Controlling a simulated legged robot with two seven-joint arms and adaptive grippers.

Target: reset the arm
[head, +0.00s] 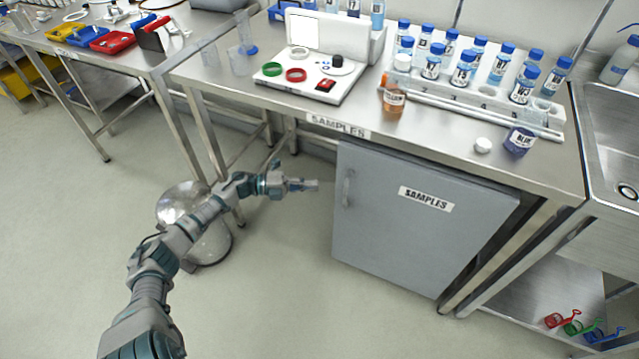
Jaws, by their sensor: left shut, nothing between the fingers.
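My left arm comes in from the lower left of the head view and stretches up and to the right. My left gripper (304,185) is at its end, in front of the steel bench and below its top edge. Its fingers are together and hold nothing. It points right, toward the handle side of the grey samples cabinet (400,245), and looks apart from the door. My right arm and gripper are not in view.
The samples bench (225,83) carries a bottle rack (470,105), an orange bottle (392,101) and a blue jar (519,141). A round metal bin (205,240) stands beside my left arm. A sink (615,140) is at the right.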

